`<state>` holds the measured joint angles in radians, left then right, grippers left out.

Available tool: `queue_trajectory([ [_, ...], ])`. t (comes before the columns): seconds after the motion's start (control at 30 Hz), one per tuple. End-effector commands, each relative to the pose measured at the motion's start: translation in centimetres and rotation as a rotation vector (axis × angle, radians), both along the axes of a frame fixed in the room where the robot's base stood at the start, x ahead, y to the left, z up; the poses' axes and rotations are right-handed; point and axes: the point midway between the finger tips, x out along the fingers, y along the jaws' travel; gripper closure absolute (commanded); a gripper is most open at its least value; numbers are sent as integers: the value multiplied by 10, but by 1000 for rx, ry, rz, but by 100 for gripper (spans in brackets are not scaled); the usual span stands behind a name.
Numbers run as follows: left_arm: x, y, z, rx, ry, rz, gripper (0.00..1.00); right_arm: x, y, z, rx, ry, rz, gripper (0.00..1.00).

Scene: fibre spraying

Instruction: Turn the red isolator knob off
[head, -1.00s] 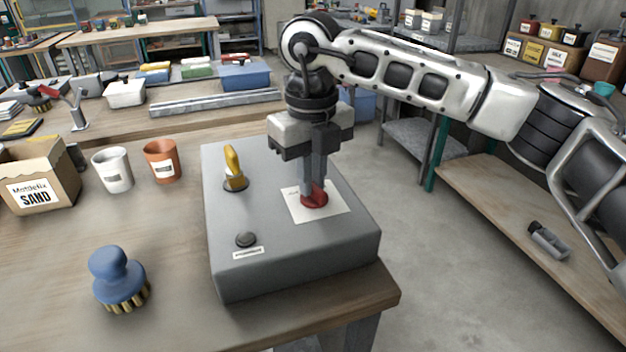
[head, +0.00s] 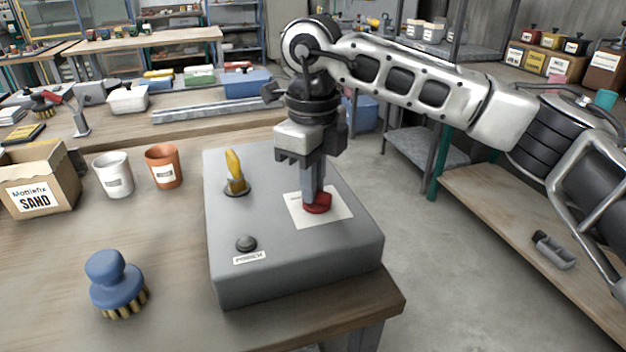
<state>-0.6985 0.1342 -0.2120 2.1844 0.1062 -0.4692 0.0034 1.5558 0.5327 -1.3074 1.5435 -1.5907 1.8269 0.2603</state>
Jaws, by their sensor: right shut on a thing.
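The red isolator knob (head: 318,205) sits on a white label plate (head: 338,211) on top of the grey control box (head: 290,262). My right gripper (head: 315,194) comes down on the knob from above and is shut on it. Its fingers hide part of the knob, and I cannot read the plate's markings. A yellow lever (head: 235,171) on a dark round base stands to the left on the same box. A black button (head: 246,243) is near the box's front left, above a small label. My left gripper is not in view.
A blue brush (head: 117,281), a white cup (head: 114,174), an orange cup (head: 164,167) and a SAND box (head: 38,182) stand left of the control box on the wooden table (head: 180,270). Open floor lies to the right, before a side bench (head: 490,212).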

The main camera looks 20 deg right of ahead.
Motion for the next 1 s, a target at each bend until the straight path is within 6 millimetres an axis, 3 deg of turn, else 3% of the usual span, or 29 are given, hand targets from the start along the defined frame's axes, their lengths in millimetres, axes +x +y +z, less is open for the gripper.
queue_trajectory([
  [0.23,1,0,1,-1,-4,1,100,1,0,2,2,-5,3,100],
  [0.33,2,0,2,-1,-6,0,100,1,0,2,2,-5,3,67],
  [0.73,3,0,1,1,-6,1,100,1,0,8,1,-4,1,67],
  [0.87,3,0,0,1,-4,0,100,1,1,29,2,-6,2,67],
  [1.0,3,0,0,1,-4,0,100,1,1,63,3,-7,1,67],
])
